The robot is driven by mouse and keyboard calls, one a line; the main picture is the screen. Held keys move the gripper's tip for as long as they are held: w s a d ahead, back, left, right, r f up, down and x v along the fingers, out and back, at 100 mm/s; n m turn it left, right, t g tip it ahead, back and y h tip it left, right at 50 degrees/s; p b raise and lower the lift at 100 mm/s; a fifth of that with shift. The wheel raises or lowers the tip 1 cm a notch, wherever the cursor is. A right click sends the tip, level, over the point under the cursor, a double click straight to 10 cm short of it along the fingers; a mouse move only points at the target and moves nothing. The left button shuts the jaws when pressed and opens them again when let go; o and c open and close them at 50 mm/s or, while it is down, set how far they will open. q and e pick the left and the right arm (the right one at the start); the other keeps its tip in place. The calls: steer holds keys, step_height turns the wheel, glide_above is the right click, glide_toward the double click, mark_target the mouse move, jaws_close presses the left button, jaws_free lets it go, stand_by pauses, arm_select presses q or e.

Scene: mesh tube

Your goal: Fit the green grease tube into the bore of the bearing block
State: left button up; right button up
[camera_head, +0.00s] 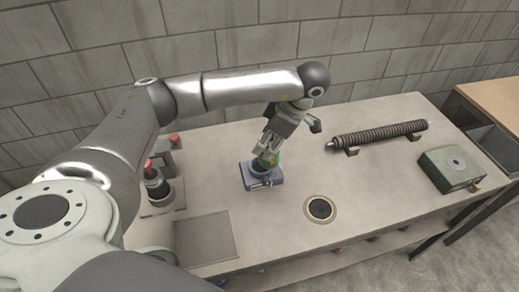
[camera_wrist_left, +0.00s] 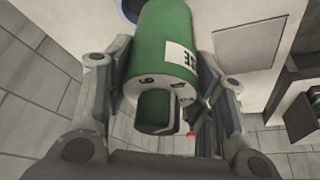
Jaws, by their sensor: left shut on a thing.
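My left gripper (camera_head: 266,150) is shut on the green grease tube (camera_head: 274,160), above the blue bearing block (camera_head: 248,175) on the bench. In the left wrist view the green tube (camera_wrist_left: 163,40), with a white label, lies between the two fingers of my left gripper (camera_wrist_left: 157,75). A bit of a dark blue rim (camera_wrist_left: 122,12) shows beside the tube's far end. The tube's lower end and most of the bore are hidden, so I cannot tell whether the tube is in the bore or only over it. My right gripper is not in view.
A red-topped device (camera_head: 157,186) stands left of the block, and a flat grey plate (camera_head: 206,238) lies in front. A brass-rimmed round opening (camera_head: 320,208) is to the right. A coiled roller (camera_head: 380,134) and a green box (camera_head: 450,170) are farther right. The bench between is clear.

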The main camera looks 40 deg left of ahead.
arm_select(q)
steer(key=a+f, duration=0.1)
steer(key=f, duration=0.2)
steer(key=w+a+f+p, duration=0.1)
steer(key=a+f, duration=0.1)
steer(key=w+a+f, duration=0.1)
steer(key=f, duration=0.2)
steer(key=shift+w+a+f+p, duration=0.15)
steer(key=shift+w+f+p, duration=0.05)
steer(key=shift+f+p, duration=0.1)
steer(key=shift+f, duration=0.25)
steer(key=o, duration=0.7)
steer(key=shift+f, duration=0.1)
steer(key=o, duration=0.5)
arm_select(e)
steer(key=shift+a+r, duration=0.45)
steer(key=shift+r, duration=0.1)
